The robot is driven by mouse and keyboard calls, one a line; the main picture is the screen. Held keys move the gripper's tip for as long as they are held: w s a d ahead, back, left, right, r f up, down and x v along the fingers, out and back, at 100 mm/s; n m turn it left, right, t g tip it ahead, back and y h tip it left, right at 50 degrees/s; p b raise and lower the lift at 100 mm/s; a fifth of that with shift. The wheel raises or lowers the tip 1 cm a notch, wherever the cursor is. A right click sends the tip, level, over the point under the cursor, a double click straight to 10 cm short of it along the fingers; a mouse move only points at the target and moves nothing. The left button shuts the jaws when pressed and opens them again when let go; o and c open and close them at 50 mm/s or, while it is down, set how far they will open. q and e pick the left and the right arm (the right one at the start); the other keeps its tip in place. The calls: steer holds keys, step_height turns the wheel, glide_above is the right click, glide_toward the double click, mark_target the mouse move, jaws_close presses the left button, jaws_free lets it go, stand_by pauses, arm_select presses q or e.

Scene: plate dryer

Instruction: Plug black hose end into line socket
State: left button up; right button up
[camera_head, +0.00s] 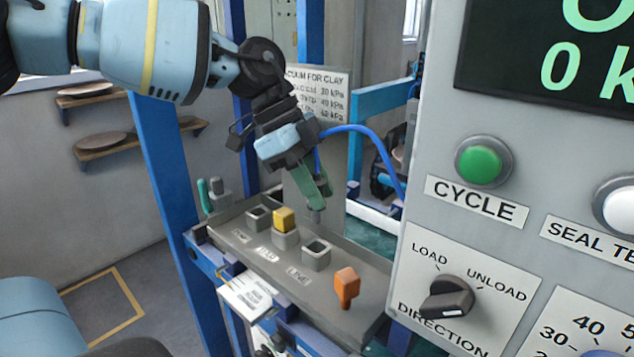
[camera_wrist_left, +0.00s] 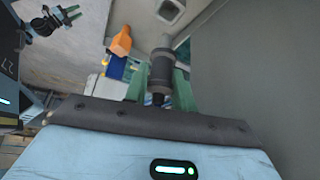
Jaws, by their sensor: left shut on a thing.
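My left gripper (camera_head: 320,200), with green fingers, is shut on the black hose end (camera_head: 315,184). In the left wrist view the hose end (camera_wrist_left: 162,72) is a dark cylinder with a grey tip between the green fingers. The line socket (camera_head: 316,254) is a grey square block with an open top, beside a label that seems to read LINE. The held hose end is above and behind it, apart from it. An open socket (camera_wrist_left: 170,11) shows at the top of the left wrist view. My right gripper (camera_wrist_left: 72,14) appears open, far off in the left wrist view.
The grey tray (camera_head: 235,232) also bears an empty socket (camera_head: 258,217), a yellow plug (camera_head: 284,218) in another socket, and an orange piece (camera_head: 346,286). A control panel (camera_head: 415,270) stands close on the right. A blue hose (camera_head: 372,135) arcs behind the gripper.

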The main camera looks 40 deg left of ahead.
mark_target(317, 222)
arm_select(q)
steer(key=shift+f, duration=0.75)
steer(key=shift+f+b, duration=0.5)
steer(key=shift+f, duration=0.35)
steer(key=shift+f+b, duration=0.6)
steer(key=shift+f, duration=1.1)
steer(key=shift+f+b, duration=0.2)
steer(key=shift+b, duration=0.1)
steer(key=shift+f, duration=0.35)
steer(key=o, duration=1.1)
steer(key=shift+c, duration=0.2)
